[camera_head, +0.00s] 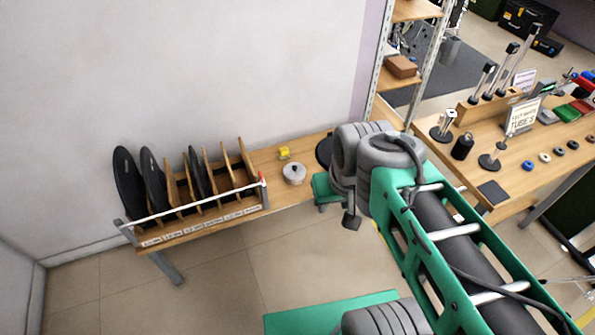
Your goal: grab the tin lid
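A small round light-grey tin (293,176) stands on the wooden table, right of the pad rack. Its pale lid (293,168) appears to sit on top, with a small dark knob in the middle. My arm comes in from the lower right, and its large grey joints are right of the tin. A small dark part (351,221) hangs below these joints; I cannot tell if it belongs to my gripper. My fingertips cannot be made out, and nothing of mine visibly touches the tin.
A wooden rack (196,226) with upright black round pads and wooden dividers fills the table's left side. A small yellow block (284,152) lies behind the tin. A bench (520,165) with posts and small parts stands at right. A wall is behind the table.

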